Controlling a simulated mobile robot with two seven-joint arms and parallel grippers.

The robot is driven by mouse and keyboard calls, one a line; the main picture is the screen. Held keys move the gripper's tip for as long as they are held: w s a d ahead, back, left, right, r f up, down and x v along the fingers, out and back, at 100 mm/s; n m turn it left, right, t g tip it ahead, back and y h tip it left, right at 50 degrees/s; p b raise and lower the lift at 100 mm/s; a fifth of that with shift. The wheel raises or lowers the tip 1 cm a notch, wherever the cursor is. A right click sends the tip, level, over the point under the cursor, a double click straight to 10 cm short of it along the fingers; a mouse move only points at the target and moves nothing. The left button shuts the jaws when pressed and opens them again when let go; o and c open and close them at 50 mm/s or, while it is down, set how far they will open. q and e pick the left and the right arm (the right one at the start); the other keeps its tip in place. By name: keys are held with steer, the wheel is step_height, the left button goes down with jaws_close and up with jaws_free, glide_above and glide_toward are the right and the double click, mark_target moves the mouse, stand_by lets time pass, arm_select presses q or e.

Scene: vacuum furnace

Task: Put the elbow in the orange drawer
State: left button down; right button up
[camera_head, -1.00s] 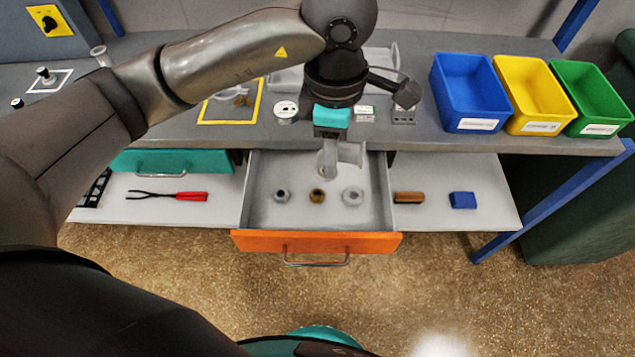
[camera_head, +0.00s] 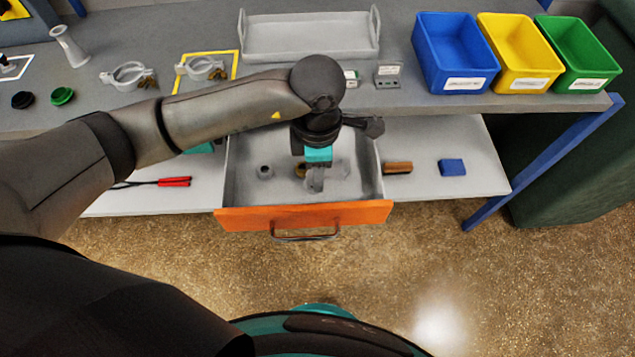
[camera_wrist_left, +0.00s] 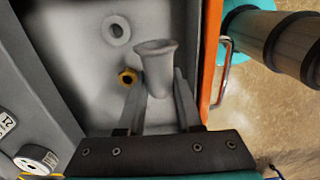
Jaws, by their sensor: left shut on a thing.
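The grey elbow (camera_wrist_left: 157,65) is between the fingers of my left gripper (camera_wrist_left: 160,90), which is shut on it. In the head view my left gripper (camera_head: 315,180) points down inside the open orange drawer (camera_head: 305,217), and the elbow (camera_head: 314,182) is low over the drawer floor. I cannot tell whether the elbow touches the floor. The wrist view shows its flared end towards the drawer's inside, close to a brass fitting (camera_wrist_left: 128,77). My right gripper is not in view.
The drawer also holds grey ring fittings (camera_head: 265,171). A wooden block (camera_head: 398,167), a blue block (camera_head: 452,167) and red-handled tongs (camera_head: 174,182) lie on the shelf beside it. Blue (camera_head: 455,60), yellow (camera_head: 517,55) and green (camera_head: 577,55) bins stand on the bench.

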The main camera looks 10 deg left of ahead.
arm_select(q)
step_height(320, 180, down, 4)
steer(key=shift+f+b, duration=0.15)
steer(key=shift+b, duration=0.3)
steer(key=shift+f, duration=0.2)
steer(key=c, duration=0.6)
jaws_free()
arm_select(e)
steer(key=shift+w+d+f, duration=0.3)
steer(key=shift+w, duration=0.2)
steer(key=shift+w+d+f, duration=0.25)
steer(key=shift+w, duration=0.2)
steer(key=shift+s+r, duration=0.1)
